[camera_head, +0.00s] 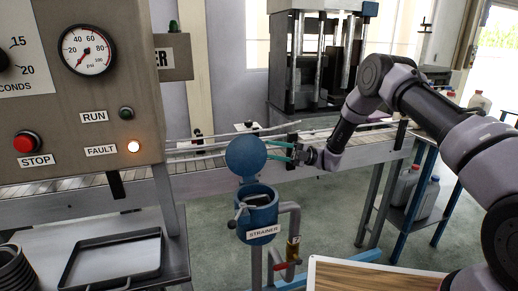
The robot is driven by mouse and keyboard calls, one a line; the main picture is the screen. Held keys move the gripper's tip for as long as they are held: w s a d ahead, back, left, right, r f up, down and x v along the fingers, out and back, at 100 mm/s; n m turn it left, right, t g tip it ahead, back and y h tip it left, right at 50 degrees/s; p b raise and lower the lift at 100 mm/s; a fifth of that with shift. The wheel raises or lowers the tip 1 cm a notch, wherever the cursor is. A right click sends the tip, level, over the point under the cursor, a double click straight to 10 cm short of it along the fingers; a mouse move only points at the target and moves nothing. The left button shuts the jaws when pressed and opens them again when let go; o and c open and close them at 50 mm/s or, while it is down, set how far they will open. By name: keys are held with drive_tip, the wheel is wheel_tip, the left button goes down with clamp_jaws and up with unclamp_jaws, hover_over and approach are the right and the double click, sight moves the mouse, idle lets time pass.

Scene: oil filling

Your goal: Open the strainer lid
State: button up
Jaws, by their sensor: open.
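The strainer (258,216) is a blue cylinder labelled STRAINER, standing on a pipe stand. Its round blue lid (244,157) stands raised on edge above the back of the body, face toward the camera, and the strainer's mouth is uncovered. A grey part, perhaps a handle or clamp, shows at the mouth's left side. My gripper (268,150), with thin teal fingers, reaches in from the right. Its fingers are open, and their tips are at the lid's right edge. I cannot tell whether they touch it.
A conveyor (210,180) runs behind the strainer. A control panel (85,95) with a lit FAULT lamp is at left, above a black tray (112,262). A pipe with a red-handled valve (291,250) stands right of the strainer. A wooden board (350,278) lies at the front right.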

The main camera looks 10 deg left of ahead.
drive_tip(key=shift+v, duration=1.8)
